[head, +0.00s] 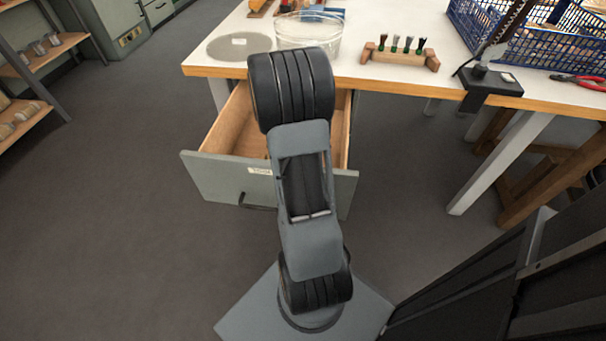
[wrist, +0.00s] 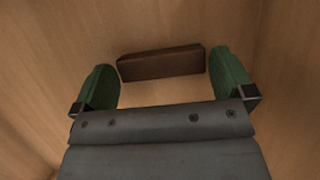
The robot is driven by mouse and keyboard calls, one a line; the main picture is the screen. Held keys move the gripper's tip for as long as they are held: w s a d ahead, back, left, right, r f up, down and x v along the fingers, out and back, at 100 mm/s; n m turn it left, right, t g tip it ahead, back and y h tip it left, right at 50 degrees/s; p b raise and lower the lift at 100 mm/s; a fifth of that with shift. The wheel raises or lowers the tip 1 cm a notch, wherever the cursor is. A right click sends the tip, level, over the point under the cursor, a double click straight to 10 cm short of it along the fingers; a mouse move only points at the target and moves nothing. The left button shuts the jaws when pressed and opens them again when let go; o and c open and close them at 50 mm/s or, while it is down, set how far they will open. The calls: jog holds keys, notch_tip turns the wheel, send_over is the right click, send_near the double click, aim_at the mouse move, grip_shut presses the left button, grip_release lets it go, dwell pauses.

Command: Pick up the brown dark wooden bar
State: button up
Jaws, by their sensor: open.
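The brown dark wooden bar (wrist: 161,64) lies on the light wooden bottom of the open drawer, seen in the wrist view near the top middle. My gripper (wrist: 165,78) is open, with one green finger near each end of the bar. The bar's left end is close to the left finger, and its right end is close to the right finger. I cannot tell whether either finger touches it. In the head view my arm covers much of the drawer (head: 216,180), and the bar and gripper are hidden there.
The drawer hangs open below the front edge of a white worktable (head: 362,79). On the table are a clear bowl (head: 309,31), a round grey disc (head: 237,46), a wooden rack of small brushes (head: 400,56), a blue crate (head: 530,40) and red pliers (head: 580,81). Drawer walls surround the gripper.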

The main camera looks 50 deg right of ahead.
jog(key=shift+s+d+f, duration=0.1)
jog(key=shift+f, duration=0.35)
jog(key=shift+c, duration=0.5)
jog(key=c, duration=0.5)
jog(key=shift+o, duration=0.2)
jog(key=shift+r, duration=0.15)
